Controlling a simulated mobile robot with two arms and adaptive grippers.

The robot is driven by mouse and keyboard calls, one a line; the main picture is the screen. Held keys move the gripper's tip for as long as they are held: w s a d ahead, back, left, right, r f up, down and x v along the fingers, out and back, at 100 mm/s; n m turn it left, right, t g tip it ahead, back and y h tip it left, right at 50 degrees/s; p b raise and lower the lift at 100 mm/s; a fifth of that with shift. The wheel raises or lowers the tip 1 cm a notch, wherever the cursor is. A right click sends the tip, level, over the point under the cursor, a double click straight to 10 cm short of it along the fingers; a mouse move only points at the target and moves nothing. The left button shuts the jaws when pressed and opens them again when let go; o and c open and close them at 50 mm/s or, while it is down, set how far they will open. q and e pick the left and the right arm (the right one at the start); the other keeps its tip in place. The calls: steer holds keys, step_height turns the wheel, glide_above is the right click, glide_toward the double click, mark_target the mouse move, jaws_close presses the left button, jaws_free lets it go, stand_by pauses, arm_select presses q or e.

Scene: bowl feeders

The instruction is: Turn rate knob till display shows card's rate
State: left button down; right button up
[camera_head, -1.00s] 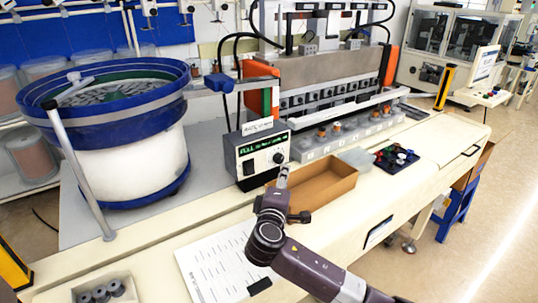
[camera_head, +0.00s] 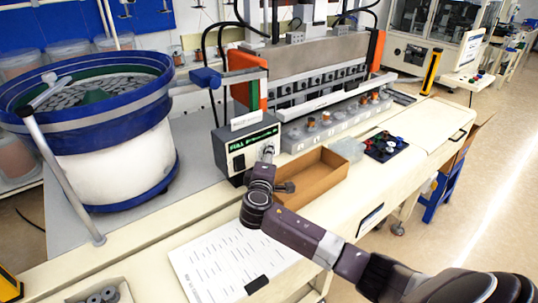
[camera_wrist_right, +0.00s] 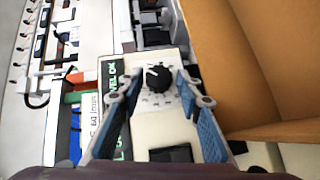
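The controller box (camera_head: 228,158) stands at the bench's middle, its green display (camera_head: 252,138) lit but too small to read reliably. The black rate knob (camera_wrist_right: 158,78), with a white pointer mark and a printed scale around it, faces the right wrist camera. My right gripper (camera_head: 267,152) is at the box's front and hides the knob in the head view. In the wrist view its two blue-padded fingers (camera_wrist_right: 158,84) are open, one on each side of the knob, with gaps visible. The white card (camera_head: 247,119) stands on the box; in the wrist view it reads about 60/min (camera_wrist_right: 92,112). My left gripper is out of view.
An open cardboard box (camera_head: 318,177) sits close to the right of the controller. The blue-rimmed bowl feeder (camera_head: 110,140) stands left. A printed sheet (camera_head: 225,262) lies in front, and a dark tray (camera_head: 388,148) of coloured parts is further right.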

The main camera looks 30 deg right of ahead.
steer(key=shift+d, duration=0.1)
steer(key=c, duration=0.9)
steer(key=shift+r+m+g+y+p, duration=0.1)
steer(key=shift+m+g+y+p, duration=0.35)
steer(key=shift+p, duration=0.45)
steer(key=o, duration=0.9)
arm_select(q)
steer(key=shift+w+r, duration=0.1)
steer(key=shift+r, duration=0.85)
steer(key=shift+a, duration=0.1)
